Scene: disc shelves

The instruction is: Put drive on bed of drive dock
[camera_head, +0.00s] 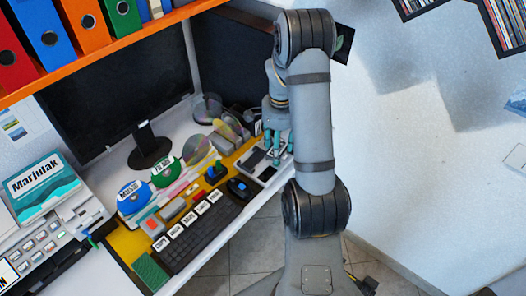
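My gripper (277,147) with teal fingertips points down over the right end of the desk, partly hidden by my arm. Under and beside it lies a light grey dock-like tray (262,166) with dark rectangular parts on it. I cannot tell which of these parts is the drive or the bed of the dock. The fingertips are close to the far right part of this tray. Whether they touch or hold something is too small to tell.
A monitor (110,75) and orange binder shelf (150,28) are at the back.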

